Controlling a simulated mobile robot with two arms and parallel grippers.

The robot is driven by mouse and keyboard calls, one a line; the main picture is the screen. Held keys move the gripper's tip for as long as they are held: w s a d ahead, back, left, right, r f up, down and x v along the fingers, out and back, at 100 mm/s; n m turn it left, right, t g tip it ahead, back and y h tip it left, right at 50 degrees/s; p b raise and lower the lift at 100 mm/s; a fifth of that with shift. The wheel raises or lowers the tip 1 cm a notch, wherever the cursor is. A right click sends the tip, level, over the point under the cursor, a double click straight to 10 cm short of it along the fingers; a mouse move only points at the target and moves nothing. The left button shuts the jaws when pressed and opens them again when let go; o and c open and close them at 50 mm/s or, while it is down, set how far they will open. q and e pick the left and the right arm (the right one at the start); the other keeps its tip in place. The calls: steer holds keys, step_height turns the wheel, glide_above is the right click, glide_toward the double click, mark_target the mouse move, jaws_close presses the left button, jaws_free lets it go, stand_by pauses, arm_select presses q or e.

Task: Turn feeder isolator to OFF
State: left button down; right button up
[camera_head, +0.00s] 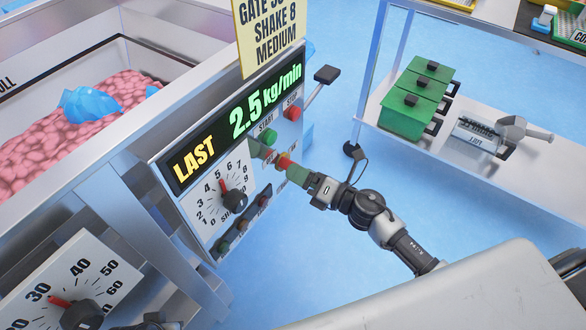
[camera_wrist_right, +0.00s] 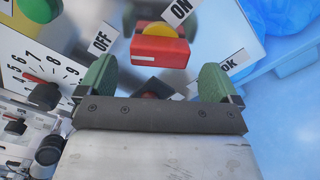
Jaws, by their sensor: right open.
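The feeder isolator (camera_wrist_right: 158,53) has a red handle on a yellow round base. In the right wrist view an OFF label (camera_wrist_right: 101,41) is at its left and an ON label (camera_wrist_right: 180,9) at its upper right. In the head view the red handle (camera_head: 284,160) shows small on the control panel (camera_head: 182,205), partly hidden by my gripper. My right gripper (camera_head: 278,164) is open, with green fingertips on either side of the handle. In the right wrist view the gripper (camera_wrist_right: 156,82) shows the handle ahead between the fingers; contact cannot be told.
The panel has a numbered dial (camera_head: 233,197), a green START button (camera_head: 268,137) and a red STOP button (camera_head: 292,112). A display (camera_head: 235,120) reads LAST 2.5 kg/min. A bin of pink pieces (camera_head: 105,110) is at left. A shelf with green boxes (camera_head: 405,115) is at right.

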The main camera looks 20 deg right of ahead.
arm_select(q)
steer(key=shift+s+r, duration=0.2)
steer(key=shift+r, duration=0.45)
arm_select(e)
steer(key=v, duration=0.7)
steer(key=shift+s+d, duration=0.15)
steer(key=shift+s, duration=0.1)
arm_select(q)
steer(key=shift+w+r, duration=0.1)
steer(key=shift+w, duration=0.05)
